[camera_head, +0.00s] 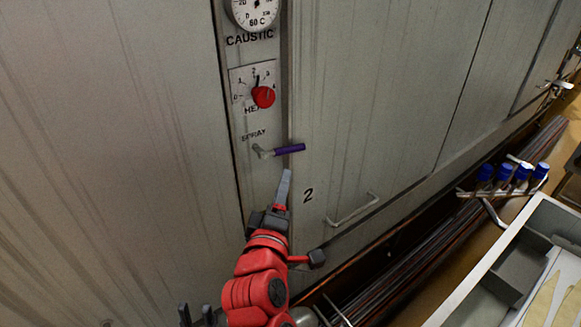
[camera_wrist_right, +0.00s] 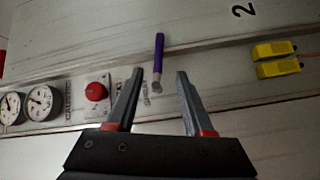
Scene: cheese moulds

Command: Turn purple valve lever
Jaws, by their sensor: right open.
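The purple valve lever (camera_head: 290,149) sticks out to the right from a metal stem on the panel below the SPRAY label. It also shows in the right wrist view (camera_wrist_right: 159,52), upright in the picture, its metal end between my finger outlines. My right gripper (camera_head: 286,172) is just below the lever in the head view. In the right wrist view my right gripper (camera_wrist_right: 158,73) is open and empty, one finger on each side of the lever's line; I see no contact. My left gripper (camera_head: 196,312) shows only two dark fingertips, apart, at the bottom edge.
A red knob (camera_head: 263,97) and a CAUSTIC gauge (camera_head: 254,12) sit above the lever. A door handle (camera_head: 352,210) is to the lower right. Several blue-topped valves (camera_head: 503,172) and a grey bin (camera_head: 480,292) stand at the right. Two yellow blocks (camera_wrist_right: 277,68) show in the wrist view.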

